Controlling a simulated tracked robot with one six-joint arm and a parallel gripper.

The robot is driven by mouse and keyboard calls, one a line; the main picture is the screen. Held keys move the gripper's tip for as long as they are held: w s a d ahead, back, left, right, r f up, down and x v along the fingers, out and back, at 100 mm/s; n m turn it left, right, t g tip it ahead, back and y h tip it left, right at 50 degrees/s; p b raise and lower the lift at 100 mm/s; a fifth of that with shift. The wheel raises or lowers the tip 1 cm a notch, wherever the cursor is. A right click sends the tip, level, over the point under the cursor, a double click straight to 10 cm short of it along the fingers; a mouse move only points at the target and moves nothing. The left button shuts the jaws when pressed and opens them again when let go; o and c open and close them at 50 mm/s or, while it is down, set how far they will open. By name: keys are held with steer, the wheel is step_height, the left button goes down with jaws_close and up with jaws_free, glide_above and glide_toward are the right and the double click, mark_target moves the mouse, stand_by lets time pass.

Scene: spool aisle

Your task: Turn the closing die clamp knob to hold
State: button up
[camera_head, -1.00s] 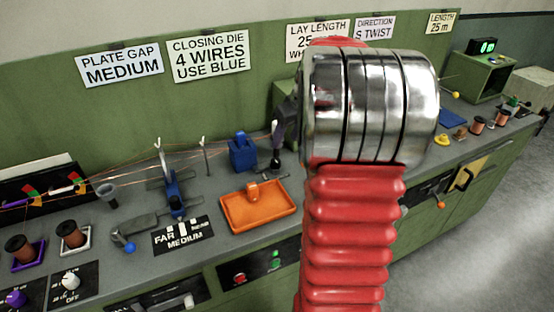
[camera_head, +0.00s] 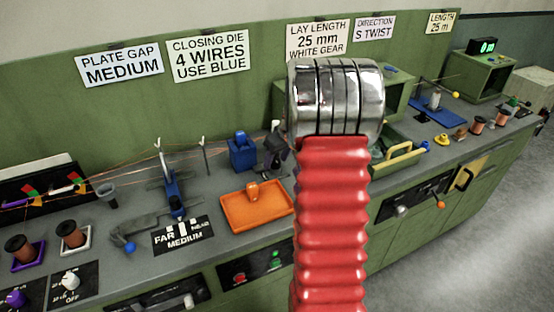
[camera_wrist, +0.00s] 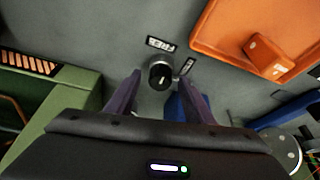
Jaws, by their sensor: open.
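The clamp knob (camera_wrist: 161,75) is a round dark knob with a metallic side and a pale mark on its top, seen from above in the wrist view. A label reading FREE (camera_wrist: 160,44) lies beyond it, and a smaller label (camera_wrist: 188,66), too small to read surely, lies to its right. My gripper (camera_wrist: 160,87) is open, its two purple-grey fingers pointing toward the knob, one on each side in the picture. I cannot tell whether they touch it. In the head view my gripper (camera_head: 275,158) is behind the orange tray, and I cannot make out the knob.
The orange tray (camera_head: 236,214) holding an orange piece stands close by. A blue block (camera_head: 242,152) stands to the gripper's left. Green housings are at the right, and wires run over the bench at the left.

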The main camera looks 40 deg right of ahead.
steer(key=shift+w+f, duration=0.1)
steer(key=c, duration=1)
